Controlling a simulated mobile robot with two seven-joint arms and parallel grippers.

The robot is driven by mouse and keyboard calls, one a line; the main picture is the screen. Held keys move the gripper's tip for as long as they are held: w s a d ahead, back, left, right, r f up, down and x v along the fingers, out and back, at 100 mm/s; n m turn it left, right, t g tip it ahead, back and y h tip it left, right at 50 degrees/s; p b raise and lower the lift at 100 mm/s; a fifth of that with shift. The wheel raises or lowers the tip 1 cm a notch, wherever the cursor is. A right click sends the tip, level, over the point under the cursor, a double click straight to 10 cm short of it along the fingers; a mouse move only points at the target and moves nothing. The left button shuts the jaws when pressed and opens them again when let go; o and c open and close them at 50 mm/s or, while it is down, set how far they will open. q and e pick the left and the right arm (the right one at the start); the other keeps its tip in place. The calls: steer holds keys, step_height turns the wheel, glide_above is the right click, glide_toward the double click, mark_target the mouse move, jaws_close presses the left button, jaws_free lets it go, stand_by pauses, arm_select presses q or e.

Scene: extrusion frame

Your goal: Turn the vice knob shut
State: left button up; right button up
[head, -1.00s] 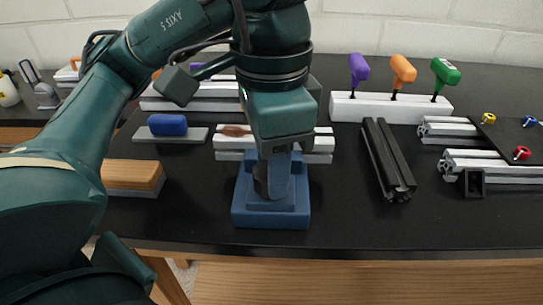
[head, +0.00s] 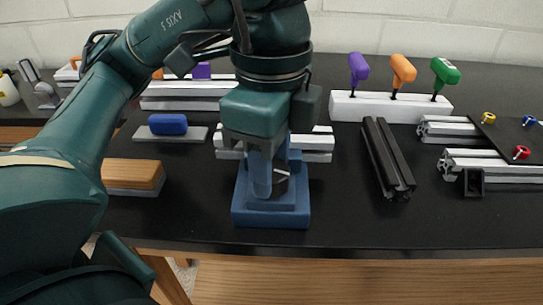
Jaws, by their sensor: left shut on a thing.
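The blue vice (head: 271,217) stands on the black bench near the front edge, in the middle of the head view. My left gripper (head: 265,188) points down onto it from above and is shut on the vice knob (head: 281,181). Only a dark grey part of the knob shows, to the right of the near finger; the rest is hidden by the fingers. The wrist and gripper also cover the upper part of the vice, so I cannot see how far its jaws are apart. My right gripper is not in view.
A wooden-topped brush-like block (head: 132,174) and a blue-handled tool (head: 167,125) lie left. Black extrusions (head: 388,160) lie right, before a white rack (head: 385,107) of coloured drivers.

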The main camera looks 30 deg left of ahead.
arm_select(q)
steer(key=shift+r, duration=0.1)
stand_by(0.3)
steer(key=o, duration=1)
step_height(320, 180, up, 8)
steer(key=p, duration=0.3)
steer(key=shift+f, duration=0.25)
step_height(320, 180, up, 6)
steer(key=shift+f+p, duration=0.2)
steer(key=shift+p, duration=0.8)
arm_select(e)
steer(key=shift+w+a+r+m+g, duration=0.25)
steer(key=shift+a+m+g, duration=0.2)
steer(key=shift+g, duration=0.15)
arm_select(q)
steer(key=shift+c, duration=0.2)
